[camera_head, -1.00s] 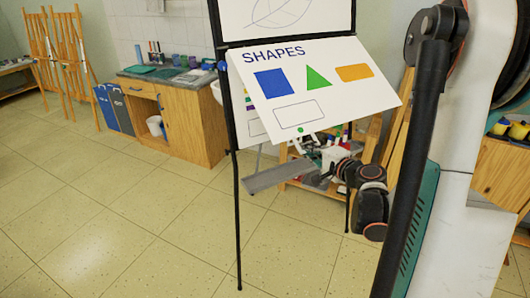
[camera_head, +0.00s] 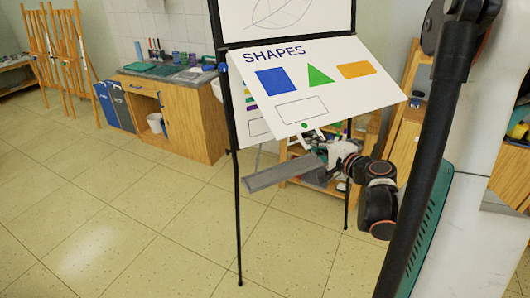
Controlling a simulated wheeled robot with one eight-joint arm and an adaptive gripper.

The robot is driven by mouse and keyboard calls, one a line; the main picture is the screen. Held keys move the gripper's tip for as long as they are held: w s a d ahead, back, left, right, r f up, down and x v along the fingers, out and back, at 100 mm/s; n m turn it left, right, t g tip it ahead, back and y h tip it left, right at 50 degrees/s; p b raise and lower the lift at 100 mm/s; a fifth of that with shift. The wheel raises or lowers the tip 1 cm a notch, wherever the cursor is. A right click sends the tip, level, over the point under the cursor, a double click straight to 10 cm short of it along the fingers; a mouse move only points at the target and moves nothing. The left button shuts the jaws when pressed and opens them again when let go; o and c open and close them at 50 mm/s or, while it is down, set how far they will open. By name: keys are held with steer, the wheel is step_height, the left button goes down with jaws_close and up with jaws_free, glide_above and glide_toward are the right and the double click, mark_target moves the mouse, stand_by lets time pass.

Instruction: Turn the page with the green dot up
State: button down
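The page headed SHAPES (camera_head: 330,75) hangs from the flip-chart easel, with a blue square, a green triangle, an orange bar and an empty outlined box. Its lower edge is swung out from the easel. My gripper (camera_head: 310,138) is at the bottom edge, just under the green dot. Its fingers are small and blend with the clutter behind, so I cannot tell whether they grip the page.
The easel's ledge (camera_head: 284,174) juts out below the page, left of my wrist. A thin black easel leg (camera_head: 238,215) stands at the left. A shelf with items (camera_head: 300,165) is behind. A wooden counter (camera_head: 185,115) stands at the back left. Open floor lies in front.

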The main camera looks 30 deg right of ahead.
steer(key=s+r+p, duration=0.3)
steer(key=r+p, duration=0.2)
steer(key=r, duration=0.2)
steer(key=shift+s+d+r, duration=0.15)
steer(key=shift+r, duration=0.05)
stand_by(0.5)
step_height(320, 180, up, 9)
steer(key=s+p, duration=0.2)
steer(key=p, duration=0.5)
steer(key=shift+r, duration=0.2)
steer(key=shift+r+p, duration=0.1)
steer(key=shift+p, duration=0.25)
step_height(320, 180, up, 9)
steer(key=p, duration=0.7)
steer(key=shift+w+r, duration=0.15)
steer(key=shift+w, duration=0.05)
